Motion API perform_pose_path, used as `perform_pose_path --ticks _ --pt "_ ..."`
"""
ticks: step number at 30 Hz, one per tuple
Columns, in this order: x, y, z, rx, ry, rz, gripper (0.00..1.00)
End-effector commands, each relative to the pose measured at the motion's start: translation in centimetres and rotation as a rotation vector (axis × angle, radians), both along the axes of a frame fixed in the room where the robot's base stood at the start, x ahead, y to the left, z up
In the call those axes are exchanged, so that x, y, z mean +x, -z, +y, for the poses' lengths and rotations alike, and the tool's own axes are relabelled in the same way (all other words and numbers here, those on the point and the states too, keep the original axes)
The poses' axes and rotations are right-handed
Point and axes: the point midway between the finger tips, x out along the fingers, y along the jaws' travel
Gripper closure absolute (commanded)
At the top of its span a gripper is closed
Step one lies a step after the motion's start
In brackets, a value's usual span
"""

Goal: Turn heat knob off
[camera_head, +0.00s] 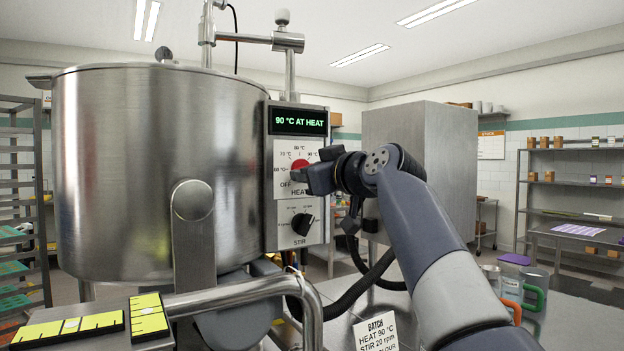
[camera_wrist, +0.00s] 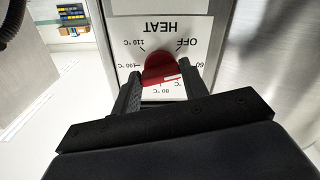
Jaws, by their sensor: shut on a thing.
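The red heat knob (camera_head: 299,164) is on the white heat dial panel (camera_head: 284,184) of the kettle's control box. In the wrist view the knob (camera_wrist: 158,66) shows between my fingertips, with a white mark on its lower right side. The dial is upside down there, with OFF at upper right and 110 °C at upper left. The mark's exact setting is hard to read. My gripper (camera_wrist: 163,86), also in the head view (camera_head: 315,178), is shut on the knob, one finger on each side. The display (camera_head: 298,121) reads "90 °C AT HEAT".
The black stir knob (camera_head: 302,224) is just below the heat dial. The large steel kettle (camera_head: 150,170) stands left of the control box. A bent steel pipe (camera_head: 240,295) runs low in front. Mugs (camera_head: 533,290) stand on the table at lower right.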

Motion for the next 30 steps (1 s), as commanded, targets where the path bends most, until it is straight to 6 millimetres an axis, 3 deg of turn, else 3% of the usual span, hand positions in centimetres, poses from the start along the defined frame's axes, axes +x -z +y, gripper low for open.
perform_pose_path --ticks 15,30 --pt "0.16 0.25 -0.07 -0.335 -0.001 -0.221 0.81" --pt "0.17 0.16 -0.07 -0.431 -0.002 -0.285 0.81"
